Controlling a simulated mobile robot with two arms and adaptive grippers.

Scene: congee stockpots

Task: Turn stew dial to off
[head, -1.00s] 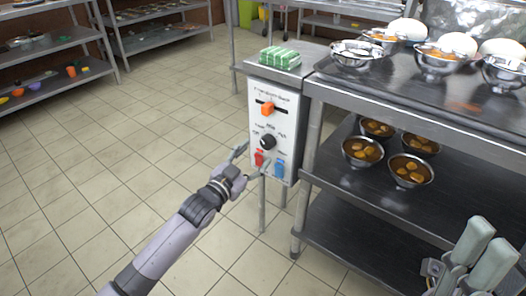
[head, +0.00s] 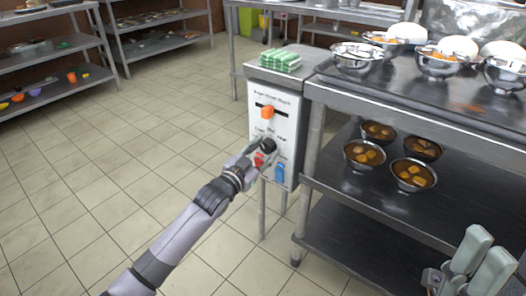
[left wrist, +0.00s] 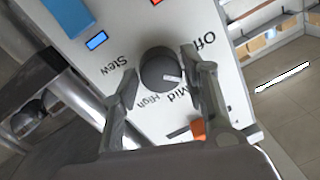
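The control panel (head: 262,128) is a white upright face on a metal cabinet. Its round black stew dial (head: 268,145) also shows in the left wrist view (left wrist: 158,66), where its white mark points to the lower right, between the printed "Off" and "Mid". "Stew" is printed on the other side of the dial. My left gripper (left wrist: 162,82) is open, its fingers on either side of the dial; whether they touch it I cannot tell. My right gripper (head: 482,262) is open and empty at the lower right of the head view.
The panel also has an orange slider knob (head: 267,112) above the dial, and a red switch (head: 259,160) and blue switch (head: 280,172) below. Green-and-white packs (head: 281,60) lie on the cabinet. A metal shelf (head: 345,205) with bowls of stew stands at right. The floor at left is clear.

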